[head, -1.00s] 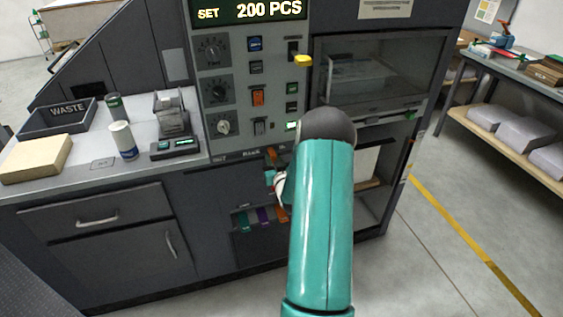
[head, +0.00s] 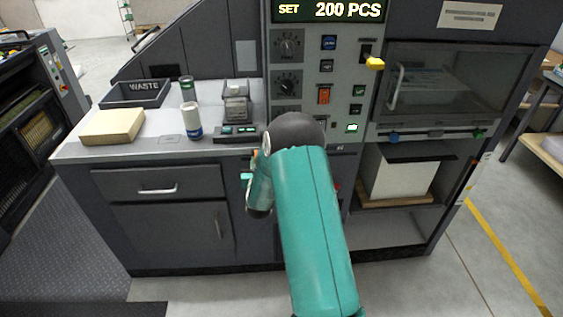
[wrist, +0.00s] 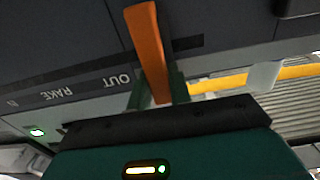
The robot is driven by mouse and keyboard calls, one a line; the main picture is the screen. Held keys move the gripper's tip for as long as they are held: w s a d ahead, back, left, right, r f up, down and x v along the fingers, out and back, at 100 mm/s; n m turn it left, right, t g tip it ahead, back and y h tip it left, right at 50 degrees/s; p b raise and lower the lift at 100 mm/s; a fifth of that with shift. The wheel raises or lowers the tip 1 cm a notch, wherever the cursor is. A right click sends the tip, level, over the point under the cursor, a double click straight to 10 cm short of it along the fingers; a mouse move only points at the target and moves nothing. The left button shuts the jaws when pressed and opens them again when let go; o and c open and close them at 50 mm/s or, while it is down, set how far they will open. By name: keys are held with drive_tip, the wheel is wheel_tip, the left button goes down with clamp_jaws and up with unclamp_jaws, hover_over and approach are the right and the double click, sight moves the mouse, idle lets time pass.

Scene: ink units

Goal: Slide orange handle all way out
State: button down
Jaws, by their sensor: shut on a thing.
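The orange handle (wrist: 148,45) crosses the upper middle of the wrist view, under the dark machine panel. The green fingers of my gripper (wrist: 160,93) stand on both sides of its lower end and are shut on it. The panel strip (wrist: 60,92) reads IN, RAKE and OUT, upside down in this view. The handle is beside the OUT end, and a short dark slot (wrist: 188,43) shows on its other side. In the head view, my teal arm hides the handle and my fingertips.
The machine's control panel (head: 288,70) is above my arm. A cabinet with a drawer (head: 158,182) is to the left and an open bay with a white block (head: 401,178) to the right. A waste tray (head: 135,94) sits on the worktop. The floor in front is mostly clear.

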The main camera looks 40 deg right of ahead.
drive_tip(key=shift+w+a, duration=0.4)
drive_tip(key=shift+a, duration=0.25)
drive_tip(key=shift+w+a, duration=0.35)
drive_tip(key=shift+a, duration=0.35)
drive_tip(key=shift+w+a, duration=0.4)
drive_tip(key=shift+a, duration=0.25)
drive_tip(key=shift+a, duration=0.1)
drive_tip(key=c, duration=1.3)
unclamp_jaws()
drive_tip(key=shift+w, duration=0.15)
drive_tip(key=shift+s+a, duration=0.1)
drive_tip(key=shift+s, duration=0.4)
drive_tip(key=v, duration=1.3)
